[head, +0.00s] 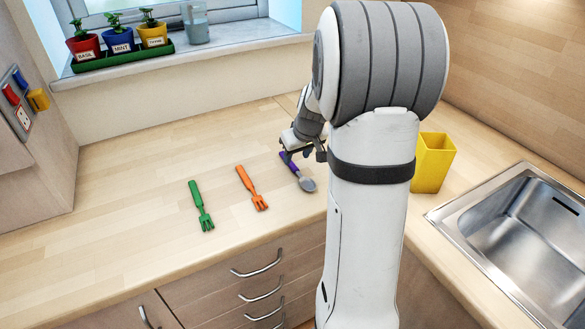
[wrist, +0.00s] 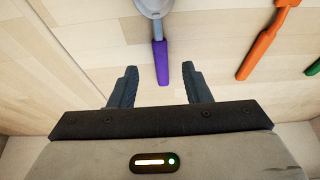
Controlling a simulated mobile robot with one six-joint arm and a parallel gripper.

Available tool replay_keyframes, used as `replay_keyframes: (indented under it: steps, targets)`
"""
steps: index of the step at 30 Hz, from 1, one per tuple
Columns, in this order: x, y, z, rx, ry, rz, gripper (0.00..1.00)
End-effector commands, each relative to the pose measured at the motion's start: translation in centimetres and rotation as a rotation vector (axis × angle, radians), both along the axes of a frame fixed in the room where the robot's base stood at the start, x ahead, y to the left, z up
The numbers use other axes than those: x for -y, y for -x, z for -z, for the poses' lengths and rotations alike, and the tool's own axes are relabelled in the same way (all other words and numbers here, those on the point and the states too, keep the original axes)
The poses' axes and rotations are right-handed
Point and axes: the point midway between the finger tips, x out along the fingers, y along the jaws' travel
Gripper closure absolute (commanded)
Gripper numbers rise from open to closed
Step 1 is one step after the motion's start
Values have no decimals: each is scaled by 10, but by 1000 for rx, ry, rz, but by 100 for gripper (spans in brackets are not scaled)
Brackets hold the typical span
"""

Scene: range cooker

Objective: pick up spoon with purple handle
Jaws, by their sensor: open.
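The spoon with the purple handle (head: 289,161) lies on the wooden counter (head: 130,200), its grey bowl towards the front edge. In the wrist view its purple handle (wrist: 160,62) points down towards my gripper (wrist: 158,88). The two dark fingers are spread apart, one on each side of the handle's end, with nothing between them touching. My gripper is at the handle end in the head view, partly hidden by my arm. I cannot tell its exact height above the counter.
An orange fork (head: 251,188) and a green fork (head: 201,206) lie to the left of the spoon. A yellow container (head: 434,162) stands to the right, beside the sink (head: 530,235). Potted herbs (head: 118,38) and a glass (head: 195,22) stand on the windowsill. The left counter is clear.

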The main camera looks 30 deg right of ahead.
Motion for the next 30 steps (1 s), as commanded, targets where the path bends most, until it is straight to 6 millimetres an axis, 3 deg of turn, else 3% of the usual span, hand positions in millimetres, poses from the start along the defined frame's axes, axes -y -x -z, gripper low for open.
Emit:
replay_keyframes:
  steps: [8, 17, 30]
  targets:
    - [-1, -15, 35, -2, -1, 1, 56]
    - [-2, -18, 40, 0, 0, 0, 56]
    - [-2, -17, 40, 0, -1, -1, 91]
